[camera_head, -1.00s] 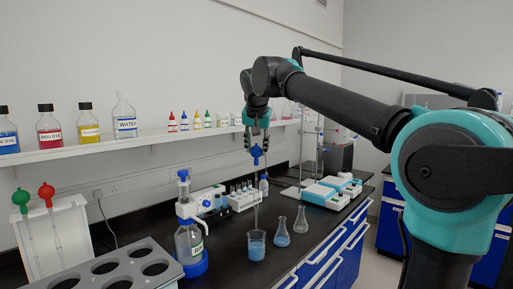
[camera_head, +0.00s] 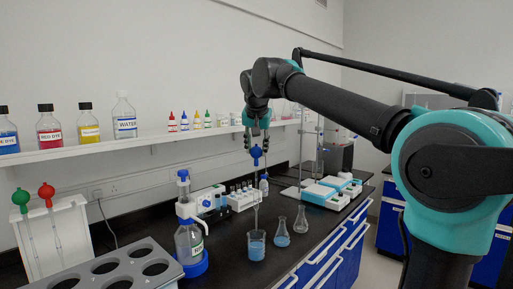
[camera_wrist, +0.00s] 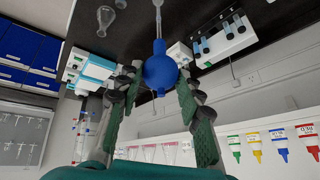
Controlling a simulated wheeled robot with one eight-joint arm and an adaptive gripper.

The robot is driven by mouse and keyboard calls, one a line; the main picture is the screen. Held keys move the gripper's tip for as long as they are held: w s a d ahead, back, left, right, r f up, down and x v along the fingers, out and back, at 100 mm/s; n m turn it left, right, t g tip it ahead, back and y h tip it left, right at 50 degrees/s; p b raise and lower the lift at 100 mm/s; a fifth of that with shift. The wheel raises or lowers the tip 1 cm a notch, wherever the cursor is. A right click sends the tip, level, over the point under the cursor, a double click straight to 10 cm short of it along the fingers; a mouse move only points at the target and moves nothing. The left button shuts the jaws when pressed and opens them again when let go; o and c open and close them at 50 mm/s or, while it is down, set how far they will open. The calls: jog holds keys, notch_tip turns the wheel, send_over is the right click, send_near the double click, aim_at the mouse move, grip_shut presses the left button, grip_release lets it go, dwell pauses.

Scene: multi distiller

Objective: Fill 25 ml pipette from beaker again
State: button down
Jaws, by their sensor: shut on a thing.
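My gripper (camera_head: 257,140) points down above the bench and is shut on the blue-bulbed pipette (camera_head: 256,154). In the wrist view, the round blue bulb (camera_wrist: 160,70) sits between the green-padded fingertips of my gripper (camera_wrist: 158,92). The clear pipette stem hangs upright below the bulb. Its lower end reaches the beaker (camera_head: 256,247), which holds blue liquid and stands on the black bench. The tip seems to be inside the beaker, but its depth and any liquid in the stem are too small to tell.
Two flasks (camera_head: 282,236) stand right of the beaker, near the bench edge. A blue-based dispenser bottle (camera_head: 188,246) stands at its left. A grey holed rack (camera_head: 128,262) is at front left. A white stand (camera_head: 60,236) holds green- and red-bulbed pipettes. Bottles line the shelf.

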notch_tip(320, 180, down, 9)
jog(key=shift+f, duration=0.15)
dwell(1.6)
jog(key=c, duration=1.5)
grip_release()
jog(key=c, duration=0.7)
jog(key=o, duration=0.6)
jog(key=c, duration=0.4)
jog(key=o, duration=0.4)
jog(key=shift+c, duration=1.3)
